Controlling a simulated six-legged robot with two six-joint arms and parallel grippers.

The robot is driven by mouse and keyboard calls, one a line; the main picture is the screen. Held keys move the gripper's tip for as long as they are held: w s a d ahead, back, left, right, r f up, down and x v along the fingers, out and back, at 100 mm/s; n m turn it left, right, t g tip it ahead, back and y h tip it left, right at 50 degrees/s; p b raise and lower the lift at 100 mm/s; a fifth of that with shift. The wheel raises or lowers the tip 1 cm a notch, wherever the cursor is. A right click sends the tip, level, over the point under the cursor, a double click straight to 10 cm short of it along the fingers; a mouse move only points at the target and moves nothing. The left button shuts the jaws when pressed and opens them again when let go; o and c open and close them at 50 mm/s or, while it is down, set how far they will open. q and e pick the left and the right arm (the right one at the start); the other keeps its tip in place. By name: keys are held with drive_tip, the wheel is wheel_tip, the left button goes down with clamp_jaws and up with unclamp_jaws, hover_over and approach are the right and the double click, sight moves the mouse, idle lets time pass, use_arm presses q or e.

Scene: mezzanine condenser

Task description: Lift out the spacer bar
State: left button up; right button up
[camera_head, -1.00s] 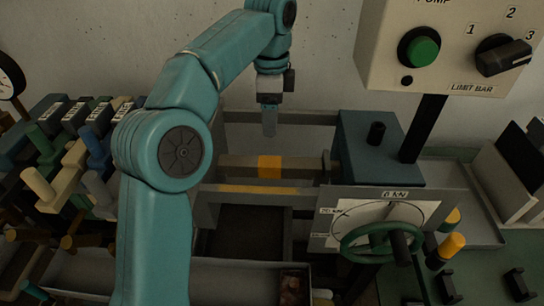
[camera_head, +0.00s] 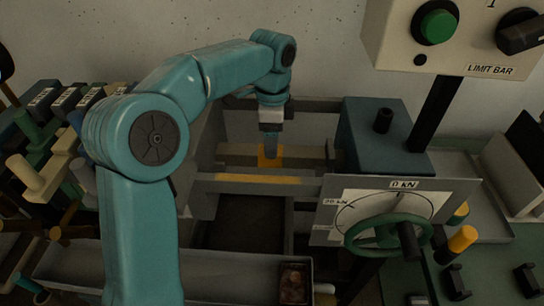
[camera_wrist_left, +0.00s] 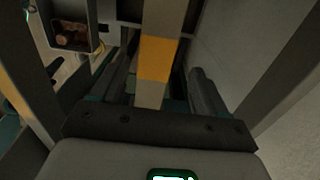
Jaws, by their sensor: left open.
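The spacer bar (camera_head: 308,155) is a brownish bar with an orange band at its middle, lying across the metal frame behind the front rail. My left gripper (camera_head: 271,158) points down at the orange band and partly covers it. In the left wrist view the bar (camera_wrist_left: 155,58) runs between the two dark fingers of my open left gripper (camera_wrist_left: 162,82), one finger on each side. Gaps show between the bar and both fingers. My right gripper is not in view.
The front rail (camera_head: 225,184) with a yellow strip runs in front of the bar. A blue-grey block (camera_head: 375,142) stands right, with a gauge panel and green handwheel (camera_head: 372,237) before it. Coloured levers (camera_head: 35,175) crowd the left. A tray (camera_head: 200,268) lies below.

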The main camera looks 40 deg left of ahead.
use_arm(q)
drive_tip(key=shift+s+f, duration=0.8)
drive_tip(key=shift+f, duration=0.3)
drive_tip(key=f, duration=0.1)
drive_tip(key=w+f, duration=0.1)
drive_tip(key=shift+w+f, duration=0.2)
drive_tip(key=shift+f, duration=0.1)
drive_tip(key=shift+s+r, duration=0.3)
drive_tip(key=shift+s, duration=0.2)
drive_tip(key=shift+c, duration=0.6)
drive_tip(key=shift+w+f, duration=0.15)
drive_tip(key=shift+w, duration=0.15)
clamp_jaws()
